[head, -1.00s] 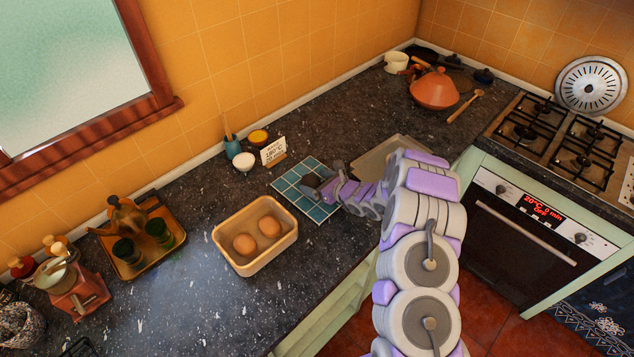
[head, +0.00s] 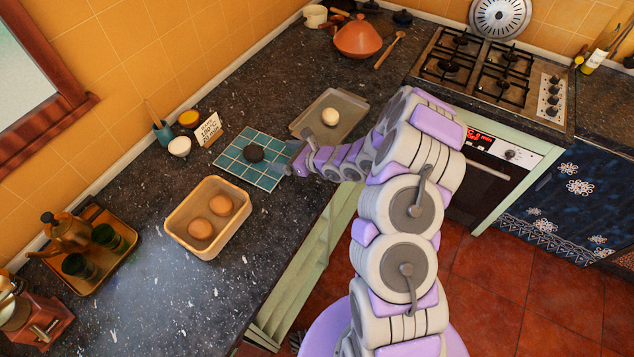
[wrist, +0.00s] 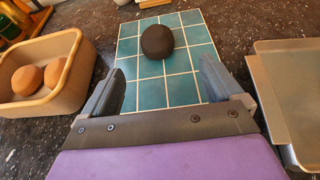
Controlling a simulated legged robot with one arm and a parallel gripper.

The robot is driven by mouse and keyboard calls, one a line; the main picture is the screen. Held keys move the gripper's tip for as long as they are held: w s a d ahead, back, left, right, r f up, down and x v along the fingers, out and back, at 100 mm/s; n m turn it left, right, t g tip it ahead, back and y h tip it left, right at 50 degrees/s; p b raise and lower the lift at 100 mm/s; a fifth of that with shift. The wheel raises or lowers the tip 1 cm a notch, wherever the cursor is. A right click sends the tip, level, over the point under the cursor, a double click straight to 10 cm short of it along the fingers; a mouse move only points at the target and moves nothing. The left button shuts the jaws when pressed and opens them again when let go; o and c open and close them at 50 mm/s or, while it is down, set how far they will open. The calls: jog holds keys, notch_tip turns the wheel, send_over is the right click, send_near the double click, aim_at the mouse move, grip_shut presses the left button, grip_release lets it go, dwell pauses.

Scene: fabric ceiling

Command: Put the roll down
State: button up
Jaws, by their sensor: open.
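A dark, nearly black roll (head: 253,153) rests on the blue tiled trivet (head: 232,167) on the counter. In the wrist view the dark roll (wrist: 157,42) sits towards the far part of the trivet (wrist: 182,91), ahead of my fingertips. My gripper (head: 290,164) is at the right edge of the trivet, apart from the roll. Its two fingers (wrist: 159,72) are spread wide with nothing between them. A pale roll (head: 330,116) lies on the metal baking tray (head: 351,104). Two brown rolls (head: 211,217) lie in the beige bin (head: 184,237).
A sign card (head: 208,129), a white bowl (head: 179,147) and a blue pot (head: 163,134) stand behind the trivet. A brown tray (head: 99,277) with a pot and green cups is at left. The gas hob (head: 480,65) is at back right.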

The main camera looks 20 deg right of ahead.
jog(key=shift+a, duration=0.15)
jog(key=s+a+r+n+g+y, duration=0.2)
jog(key=s+a+r+n+g, duration=0.2)
jog(key=s+a+r+n, duration=0.45)
jog(key=s+a+r+n+g+y, duration=0.25)
jog(key=s+a+r+n, duration=0.2)
jog(key=r, duration=0.65)
jog(key=s+r+n+g+h, duration=0.25)
jog(key=s+n, duration=0.25)
jog(key=s, duration=0.4)
jog(key=s+d+r+n+g+h, duration=0.1)
jog(key=s+d+n+g+h, duration=0.35)
jog(key=s, duration=0.95)
jog(key=s+d+n+t+h, duration=0.1)
jog(key=s+d+n+h, duration=0.1)
jog(key=d, duration=0.5)
jog(key=s+d+r+n+t+h, duration=0.1)
jog(key=s+d+n+h, duration=0.1)
jog(key=s+d+h, duration=0.3)
jog(key=s+d, duration=0.2)
jog(key=d, duration=0.1)
jog(key=shift+s+d, duration=0.2)
notch_tip(320, 180, down, 4)
jog(key=b, duration=0.4)
jog(key=shift+f, duration=0.15)
